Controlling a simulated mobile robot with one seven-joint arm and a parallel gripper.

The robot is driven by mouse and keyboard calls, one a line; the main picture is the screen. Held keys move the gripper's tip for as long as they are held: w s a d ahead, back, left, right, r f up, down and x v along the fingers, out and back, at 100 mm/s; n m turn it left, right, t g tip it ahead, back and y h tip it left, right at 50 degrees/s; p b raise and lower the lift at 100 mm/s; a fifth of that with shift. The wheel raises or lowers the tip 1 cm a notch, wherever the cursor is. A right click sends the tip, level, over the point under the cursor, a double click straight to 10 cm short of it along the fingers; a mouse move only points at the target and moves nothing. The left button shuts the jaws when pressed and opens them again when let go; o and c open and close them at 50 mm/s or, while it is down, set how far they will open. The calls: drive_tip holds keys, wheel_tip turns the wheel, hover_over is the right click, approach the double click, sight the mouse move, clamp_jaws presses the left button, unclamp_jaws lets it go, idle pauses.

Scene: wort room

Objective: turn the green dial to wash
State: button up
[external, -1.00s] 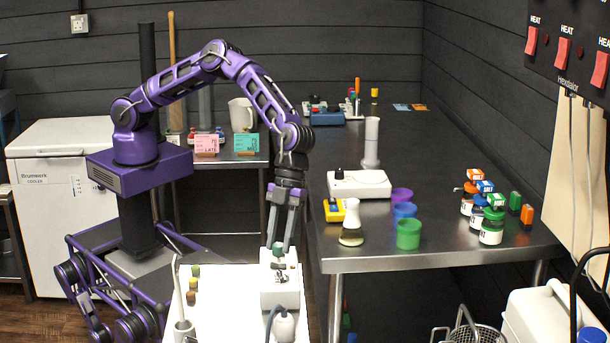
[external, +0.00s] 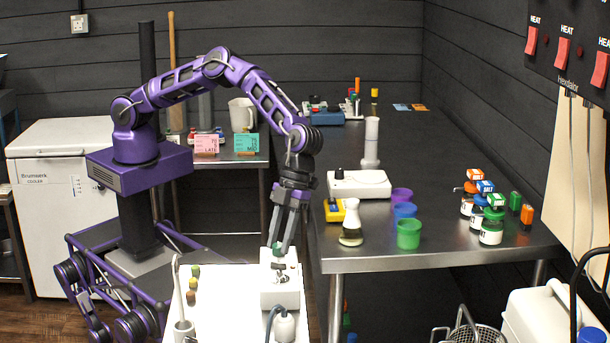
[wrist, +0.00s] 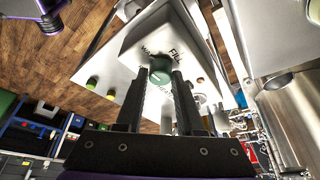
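The green dial (external: 278,248) sits on top of a small white box (external: 281,290) on the white table. In the wrist view the round green dial (wrist: 160,77) lies between the two fingertips of my gripper (wrist: 161,76), one on each side and seemingly touching it. The box face reads FILL on one side, with partly covered lettering that looks like WASH near the left finger. My gripper (external: 279,243) points down at the dial, slightly tilted. The dial's pointer cannot be made out.
Small coloured knobs (external: 193,284) and a white upright handle (external: 179,295) stand left of the box. A grey plug (external: 284,325) with a cable is in front. The steel bench (external: 440,255) to the right holds cups, a flask and bottles.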

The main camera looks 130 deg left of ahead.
drive_tip(key=o, duration=0.4)
drive_tip(key=p+v, duration=0.1)
drive_tip(key=v, duration=1.6)
drive_tip(key=shift+r, duration=0.2)
drive_tip(key=shift+a, duration=0.1)
